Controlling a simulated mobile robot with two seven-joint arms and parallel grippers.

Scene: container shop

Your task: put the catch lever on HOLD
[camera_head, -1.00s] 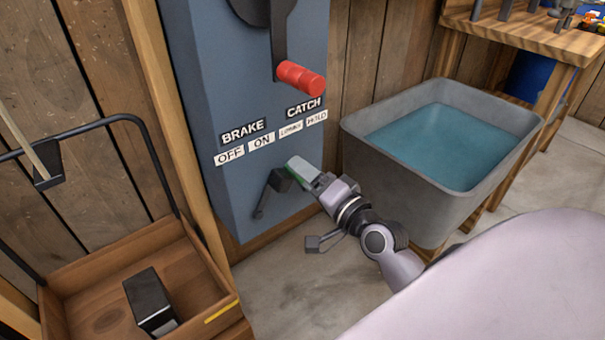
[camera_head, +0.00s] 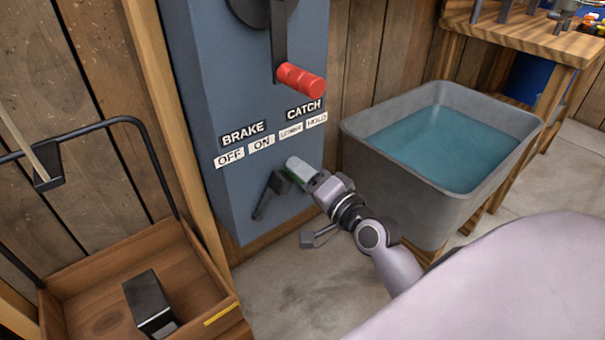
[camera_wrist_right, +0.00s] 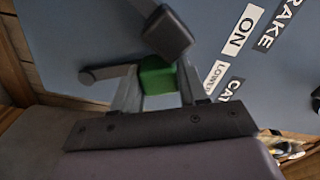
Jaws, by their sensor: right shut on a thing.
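The blue-grey panel (camera_head: 225,190) carries the CATCH label (camera_head: 304,111) with LOWER (camera_head: 290,130) and HOLD (camera_head: 317,121) plates below it. My right gripper (camera_head: 298,168) is at the panel below these plates, nearer LOWER. It is shut on the green grip of the catch lever (camera_head: 291,176); the green grip (camera_wrist_right: 157,78) also shows between the fingers in the right wrist view. The fingers hide most of this lever, so its exact setting is unclear. A dark-knobbed lever (camera_head: 278,183) stands just left of the gripper, under the BRAKE plates. My left gripper is out of view.
A red-handled crank (camera_head: 301,79) juts out above the labels. A grey water tub (camera_head: 420,195) stands close on the right. A wooden cart (camera_head: 195,262) with a black block (camera_head: 149,303) is at lower left. Floor shows between cart and tub.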

